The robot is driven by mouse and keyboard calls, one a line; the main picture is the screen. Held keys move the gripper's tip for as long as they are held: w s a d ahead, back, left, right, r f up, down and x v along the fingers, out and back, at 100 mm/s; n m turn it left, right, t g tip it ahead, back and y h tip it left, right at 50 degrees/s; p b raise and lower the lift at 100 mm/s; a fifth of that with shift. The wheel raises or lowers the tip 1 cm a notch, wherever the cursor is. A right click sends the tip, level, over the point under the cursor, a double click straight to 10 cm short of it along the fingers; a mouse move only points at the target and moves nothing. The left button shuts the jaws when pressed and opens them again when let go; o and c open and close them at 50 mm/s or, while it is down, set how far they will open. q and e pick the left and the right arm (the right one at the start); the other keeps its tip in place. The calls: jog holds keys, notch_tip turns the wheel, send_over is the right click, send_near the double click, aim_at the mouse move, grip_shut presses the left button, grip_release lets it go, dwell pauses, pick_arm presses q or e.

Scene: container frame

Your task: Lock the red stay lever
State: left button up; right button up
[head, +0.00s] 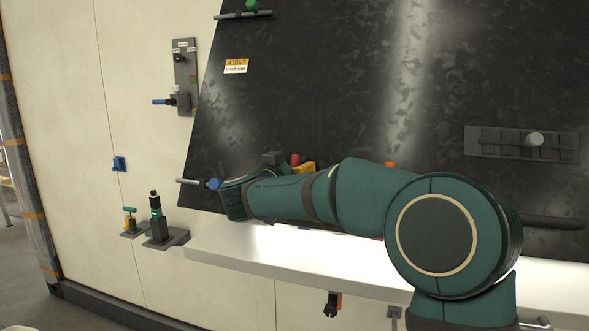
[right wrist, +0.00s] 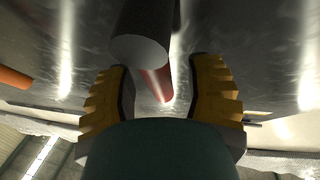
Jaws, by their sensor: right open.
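The red stay lever (head: 295,159) shows as a small red tip above my right forearm, against the dark panel (head: 330,80). In the right wrist view, a red rod (right wrist: 155,83) lies between and beyond the finger tips, partly behind a thick dark cylinder (right wrist: 140,48). I cannot tell whether the two are joined. My right gripper (head: 305,168) is mostly hidden behind my arm, with a yellow finger showing beside the red tip. In the right wrist view, its yellow fingers (right wrist: 161,68) are spread on both sides of the red rod, with no grip on it. My left gripper is not in view.
A white ledge (head: 230,252) runs below the panel. A blue-tipped rod (head: 200,183) sticks out left of my wrist. Two clamps (head: 157,220) (head: 131,222) stand on the pale wall's lower left. An orange piece (right wrist: 14,78) lies left of the fingers.

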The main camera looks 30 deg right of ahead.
jog(key=shift+d, duration=0.1)
jog(key=shift+c, duration=0.3)
grip_shut()
